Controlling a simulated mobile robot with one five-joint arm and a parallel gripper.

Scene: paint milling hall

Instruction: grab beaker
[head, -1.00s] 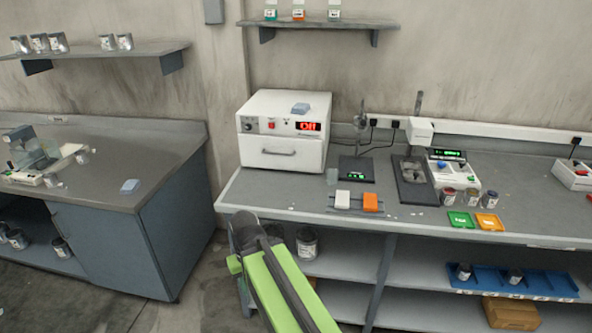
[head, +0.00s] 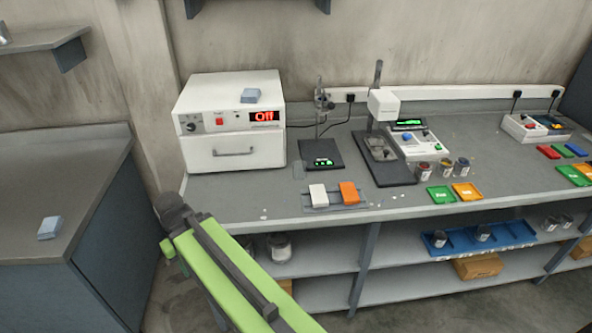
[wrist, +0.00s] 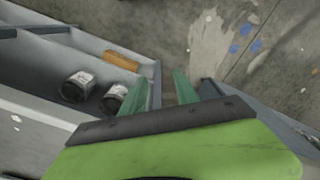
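I cannot clearly make out a beaker. My arm crosses the lower left of the head view, where my fingertips cannot be made out.
A white oven (head: 230,126) reading "Off" stands on the grey bench (head: 240,205). White and orange blocks (head: 318,194), a stand (head: 385,165) and green and yellow trays (head: 441,195) lie along it. Jars (wrist: 78,87) and a box (wrist: 122,60) are on the lower shelf. Another bench is left.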

